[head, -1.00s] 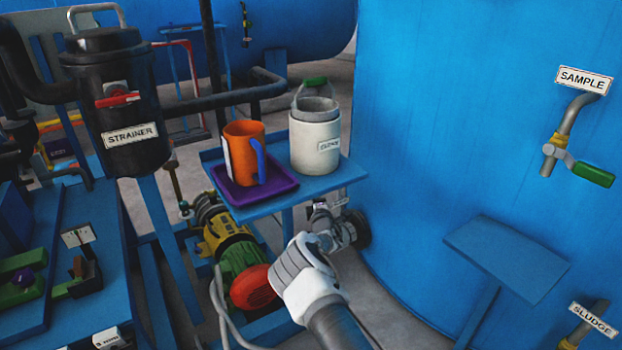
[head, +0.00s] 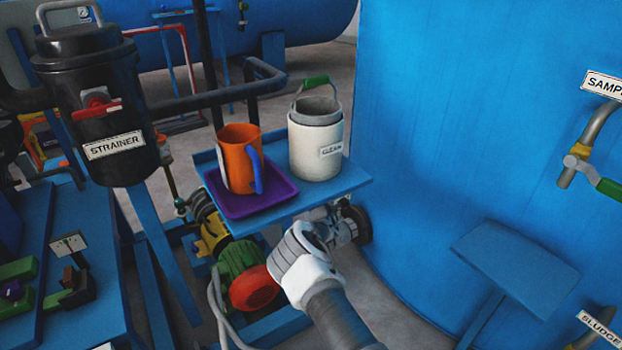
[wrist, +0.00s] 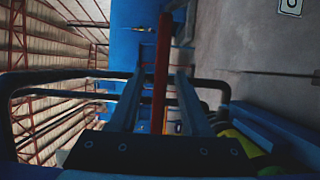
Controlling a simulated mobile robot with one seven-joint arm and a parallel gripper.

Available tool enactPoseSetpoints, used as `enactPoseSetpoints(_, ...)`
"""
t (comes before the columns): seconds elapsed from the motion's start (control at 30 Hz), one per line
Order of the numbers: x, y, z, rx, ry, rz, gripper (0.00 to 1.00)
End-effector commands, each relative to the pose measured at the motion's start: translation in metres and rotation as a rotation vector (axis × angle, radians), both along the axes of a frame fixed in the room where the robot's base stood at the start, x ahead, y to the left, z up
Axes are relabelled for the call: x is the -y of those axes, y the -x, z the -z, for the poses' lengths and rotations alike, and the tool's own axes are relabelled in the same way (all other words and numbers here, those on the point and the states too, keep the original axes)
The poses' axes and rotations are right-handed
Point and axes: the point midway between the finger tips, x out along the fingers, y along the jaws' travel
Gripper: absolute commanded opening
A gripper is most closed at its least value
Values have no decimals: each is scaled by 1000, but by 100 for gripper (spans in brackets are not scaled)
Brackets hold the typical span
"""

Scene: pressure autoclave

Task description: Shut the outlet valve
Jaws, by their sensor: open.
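A grey pipe fitting with a round flange (head: 357,226) joins the foot of the big blue tank (head: 440,150), behind the shelf. It may be the outlet valve, but its handle and any label are hidden there. The grey-white end of my arm, with my gripper (head: 297,252), is in front of and below that shelf; its fingers do not show clearly. In the wrist view my gripper's two fingers (wrist: 160,80) are apart. A long red-orange bar (wrist: 162,62) appears between them. I cannot tell whether it is a valve handle, or whether it touches a finger.
The blue shelf (head: 335,186) holds an orange jug (head: 238,160) on a purple tray (head: 270,198), and a white bucket (head: 317,150). A green, yellow and red pump (head: 242,272) sits below. The strainer (head: 100,110) stands left; a small empty blue shelf (head: 515,255) is right.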

Motion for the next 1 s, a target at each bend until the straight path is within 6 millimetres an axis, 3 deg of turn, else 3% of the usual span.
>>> enactPoseSetpoints(0.33, 0, 0, 0, 0, 0, 0, 46)
enactPoseSetpoints(0.6, 0, 0, 0, 0, 0, 0, 0)
enactPoseSetpoints(1.0, 0, 0, 0, 0, 0, 0, 0)
